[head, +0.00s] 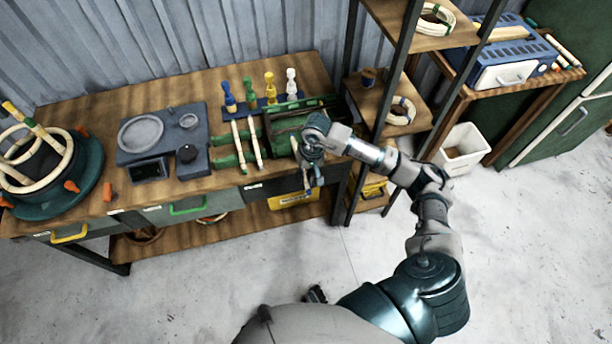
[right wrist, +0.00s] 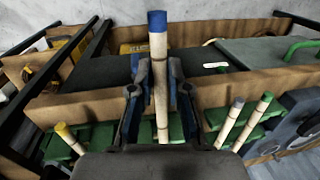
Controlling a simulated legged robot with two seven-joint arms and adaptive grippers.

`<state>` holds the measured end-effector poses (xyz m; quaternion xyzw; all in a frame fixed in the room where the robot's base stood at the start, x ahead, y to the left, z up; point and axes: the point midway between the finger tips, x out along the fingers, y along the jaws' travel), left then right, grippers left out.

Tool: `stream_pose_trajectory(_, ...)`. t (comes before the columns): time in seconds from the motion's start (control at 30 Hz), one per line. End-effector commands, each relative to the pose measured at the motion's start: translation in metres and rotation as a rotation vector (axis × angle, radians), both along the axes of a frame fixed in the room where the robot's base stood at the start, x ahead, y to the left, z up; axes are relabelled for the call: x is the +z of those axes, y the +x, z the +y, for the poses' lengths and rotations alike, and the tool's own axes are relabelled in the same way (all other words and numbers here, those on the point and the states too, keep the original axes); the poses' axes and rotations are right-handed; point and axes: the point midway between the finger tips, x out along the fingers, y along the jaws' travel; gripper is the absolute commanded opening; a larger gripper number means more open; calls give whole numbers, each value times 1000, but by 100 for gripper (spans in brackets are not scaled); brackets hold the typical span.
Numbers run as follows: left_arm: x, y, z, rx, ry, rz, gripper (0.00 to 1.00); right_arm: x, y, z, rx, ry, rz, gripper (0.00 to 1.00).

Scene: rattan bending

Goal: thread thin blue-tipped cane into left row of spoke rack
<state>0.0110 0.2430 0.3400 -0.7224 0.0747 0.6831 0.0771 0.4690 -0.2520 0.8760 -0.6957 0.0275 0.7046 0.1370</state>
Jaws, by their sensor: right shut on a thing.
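My right gripper (head: 311,165) is shut on the thin blue-tipped cane (right wrist: 158,45) in front of the bench's front edge. In the right wrist view the cane stands nearly upright between the two fingers (right wrist: 157,75), its blue end at the top. Its lower end is hidden behind the gripper body. A green rack (head: 240,160) lies on the bench to the left of the gripper, with pale canes across it. I cannot tell the rack's rows apart.
A blue strip with coloured pegs (head: 269,87) is behind the rack. A dark grey device (head: 160,140) and a round dark green form with rattan hoops (head: 70,195) stand further left. A shelf post (head: 360,180) is close on the gripper's right. The floor in front is clear.

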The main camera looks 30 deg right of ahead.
Motion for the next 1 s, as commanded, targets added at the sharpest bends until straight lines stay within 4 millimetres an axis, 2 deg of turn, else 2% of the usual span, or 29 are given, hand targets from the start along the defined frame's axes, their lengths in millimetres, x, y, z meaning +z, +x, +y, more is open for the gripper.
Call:
stream_pose_trajectory(0.8, -28, -10, 0, 0, 0, 16, 40, -3, 36, -11, -1, 0, 0, 0)
stream_pose_trajectory(1.0, -29, -11, 0, 0, 1, 17, 40, -1, 39, -12, 0, 0, 0, 0)
